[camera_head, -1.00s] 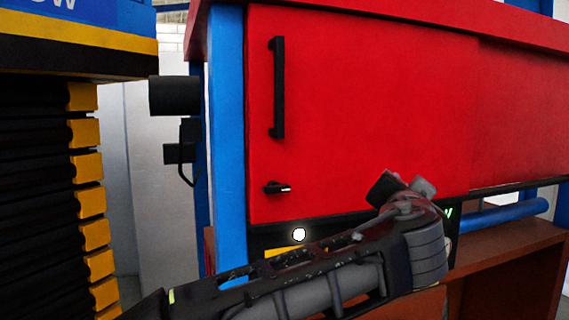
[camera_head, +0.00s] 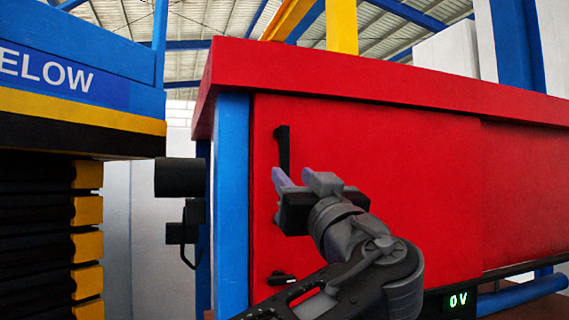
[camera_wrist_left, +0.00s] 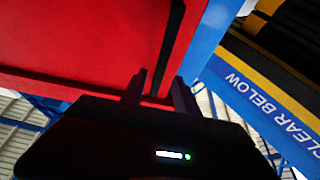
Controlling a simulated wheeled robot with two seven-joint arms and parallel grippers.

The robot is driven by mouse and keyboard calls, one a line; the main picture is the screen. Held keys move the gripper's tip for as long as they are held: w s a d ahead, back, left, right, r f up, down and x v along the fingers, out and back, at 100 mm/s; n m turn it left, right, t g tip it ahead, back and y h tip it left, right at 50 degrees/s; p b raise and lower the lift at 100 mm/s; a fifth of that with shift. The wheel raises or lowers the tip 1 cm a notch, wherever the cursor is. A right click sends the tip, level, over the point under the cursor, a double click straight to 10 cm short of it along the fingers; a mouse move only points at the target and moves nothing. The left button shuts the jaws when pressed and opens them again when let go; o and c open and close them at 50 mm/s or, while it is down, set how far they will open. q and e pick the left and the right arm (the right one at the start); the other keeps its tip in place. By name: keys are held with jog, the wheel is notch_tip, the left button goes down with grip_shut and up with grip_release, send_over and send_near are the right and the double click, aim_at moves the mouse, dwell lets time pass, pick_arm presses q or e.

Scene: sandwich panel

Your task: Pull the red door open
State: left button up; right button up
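The red door (camera_head: 400,160) is a flat panel and looks shut. Its upright black bar handle (camera_head: 283,148) is near the left edge; its lower part is hidden behind my left gripper (camera_head: 302,178). That gripper is raised in front of the handle with its fingers apart. In the left wrist view, the handle (camera_wrist_left: 172,45) runs down the red door (camera_wrist_left: 75,40) into the gap between the two fingertips (camera_wrist_left: 158,90). I cannot tell whether the fingers reach around the bar or are still short of it. My right gripper is in neither view.
A yellow-and-black lift structure (camera_head: 85,120) stands further left. A red top ledge (camera_head: 400,90) overhangs the door.

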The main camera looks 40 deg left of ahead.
aim_at(286, 168)
pick_arm(q)
jog(key=p+x, duration=0.2)
jog(key=x, duration=0.3)
jog(key=shift+a+r, duration=0.1)
jog(key=shift+r, duration=0.1)
jog(key=shift+w+a, duration=0.3)
jog(key=shift+a, duration=0.05)
jog(key=shift+c, duration=0.3)
grip_shut()
dwell(0.6)
